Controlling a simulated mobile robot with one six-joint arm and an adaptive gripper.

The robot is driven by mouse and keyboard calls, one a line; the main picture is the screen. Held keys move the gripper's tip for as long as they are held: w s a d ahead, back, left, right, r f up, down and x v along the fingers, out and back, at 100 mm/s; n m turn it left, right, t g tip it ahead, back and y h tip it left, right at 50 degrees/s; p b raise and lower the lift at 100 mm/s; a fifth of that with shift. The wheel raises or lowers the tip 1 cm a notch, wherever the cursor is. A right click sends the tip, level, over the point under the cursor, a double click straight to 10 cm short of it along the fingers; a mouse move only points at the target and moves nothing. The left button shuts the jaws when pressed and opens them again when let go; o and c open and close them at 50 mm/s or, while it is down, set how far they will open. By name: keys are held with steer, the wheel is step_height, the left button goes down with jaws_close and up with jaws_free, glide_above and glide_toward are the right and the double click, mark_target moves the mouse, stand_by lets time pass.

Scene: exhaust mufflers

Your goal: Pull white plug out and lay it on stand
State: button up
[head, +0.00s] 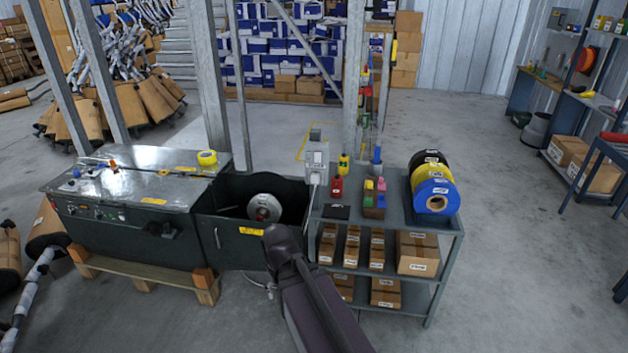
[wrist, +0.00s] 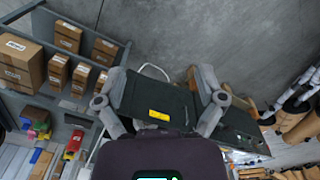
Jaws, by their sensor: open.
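A grey socket box (head: 316,153) sits on a post behind the grey metal stand. A small white plug (head: 315,178) shows at the box's lower face, with a pale cord hanging below it; its details are too small to tell. The plug cannot be made out in the wrist view. The stand (head: 448,228) holds goods on its top and shelves; its shelves also show at the wrist view's upper left (wrist: 112,38). My gripper (wrist: 162,72) is open and empty, its two fingers spread wide in the wrist view. In the head view my dark arm reaches in front of the stand's left end.
Left of the stand is a dark strapping machine (head: 130,222) with a white reel (head: 264,207).

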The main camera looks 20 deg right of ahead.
steer(key=w+d+f+t+h+b, duration=0.3)
steer(key=w+d+h+b, duration=0.15)
steer(key=w+d, duration=0.5)
steer(key=n+t+h+b, duration=0.6)
steer(key=n+t+b, duration=0.4)
steer(key=t+b, duration=0.15)
glide_toward(315, 180)
steer(key=d, duration=0.1)
steer(key=shift+w+n+y, duration=0.45)
steer(key=shift+w+n, duration=0.05)
steer(key=shift+n, duration=0.1)
steer(key=shift+w+d, duration=0.1)
steer(key=shift+d, duration=0.05)
steer(key=shift+x, duration=4.35)
steer(key=shift+r, duration=0.1)
jaws_close()
